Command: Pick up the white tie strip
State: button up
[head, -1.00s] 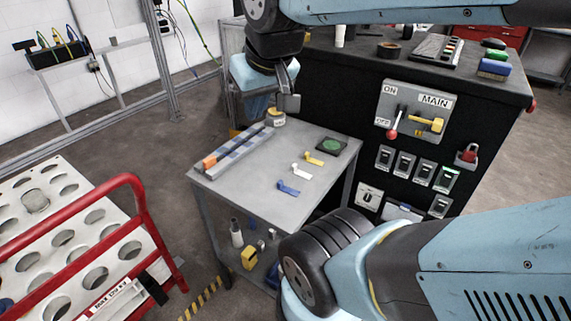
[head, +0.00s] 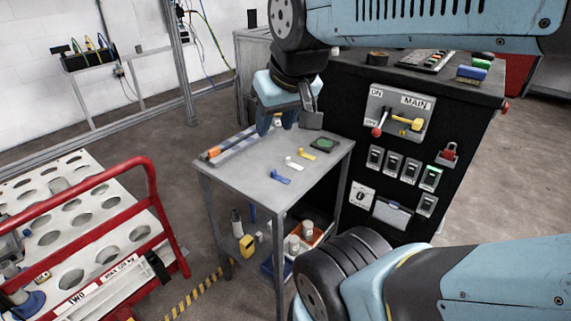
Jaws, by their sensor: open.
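The white tie strip (head: 294,163) lies on the grey top of a small metal table (head: 240,180). My gripper (head: 288,122) hangs above the rear part of the table, behind the white strip in the picture. It points down, its fingers are spread, and nothing shows between them. How high the fingertips are above the table is hard to tell.
A dark square with a green disc (head: 324,145) lies at the table's right rear. A tray with an orange end (head: 214,153) lies at the left rear, partly hidden by my gripper. A black switch cabinet (head: 395,190) stands close on the right. A red-railed rack (head: 140,200) stands left.

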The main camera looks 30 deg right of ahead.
aim_at(288, 159)
jog(key=u, duration=1)
jog(key=i, duration=0.1)
jog(key=z, duration=3.15)
jog(key=k, duration=0.5)
jog(key=u, duration=0.35)
jog(key=i, duration=1)
jog(key=u, duration=0.1)
